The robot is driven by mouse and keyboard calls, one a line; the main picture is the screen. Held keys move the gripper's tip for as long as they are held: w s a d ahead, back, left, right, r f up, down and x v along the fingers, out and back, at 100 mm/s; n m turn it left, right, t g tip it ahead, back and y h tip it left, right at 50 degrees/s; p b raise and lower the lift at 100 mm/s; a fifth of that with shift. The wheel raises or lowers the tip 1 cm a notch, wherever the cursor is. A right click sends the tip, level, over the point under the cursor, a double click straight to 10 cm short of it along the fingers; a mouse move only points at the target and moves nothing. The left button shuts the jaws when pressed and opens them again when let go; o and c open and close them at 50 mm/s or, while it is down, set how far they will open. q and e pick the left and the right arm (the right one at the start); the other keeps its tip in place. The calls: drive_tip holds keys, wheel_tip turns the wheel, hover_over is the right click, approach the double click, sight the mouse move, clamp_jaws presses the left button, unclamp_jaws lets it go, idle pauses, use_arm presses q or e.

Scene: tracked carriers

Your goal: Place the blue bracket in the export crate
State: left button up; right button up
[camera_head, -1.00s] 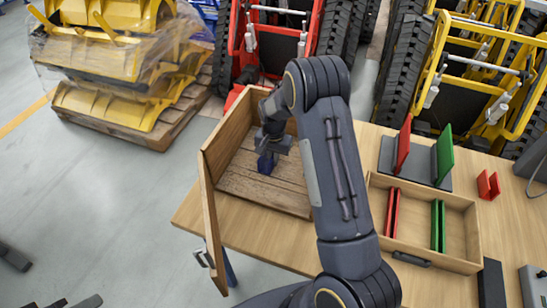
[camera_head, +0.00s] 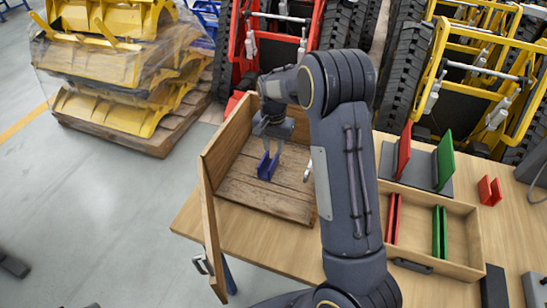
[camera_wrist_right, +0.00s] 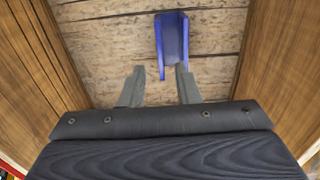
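The blue bracket (camera_head: 267,166) rests on the wooden floor of the open crate (camera_head: 282,192). In the right wrist view the bracket (camera_wrist_right: 172,40) lies on the planks just past my fingertips, with its channel shape visible. My right gripper (camera_head: 272,149) is inside the crate above the bracket. Its two grey fingers (camera_wrist_right: 160,82) are apart with nothing between them. The right fingertip overlaps the near end of the bracket in that view; I cannot tell whether they touch. My left gripper is not in view.
Right of my arm, a wooden tray (camera_head: 467,232) holds a red and a green bracket. Behind it a dark stand (camera_head: 443,182) bears red and green plates, with a red bracket (camera_head: 489,190) beside it. The crate's side panel (camera_head: 210,235) hangs open left.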

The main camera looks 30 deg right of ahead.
sight(274, 161)
drive_tip(key=shift+r, duration=1.65)
drive_tip(key=shift+r, duration=0.1)
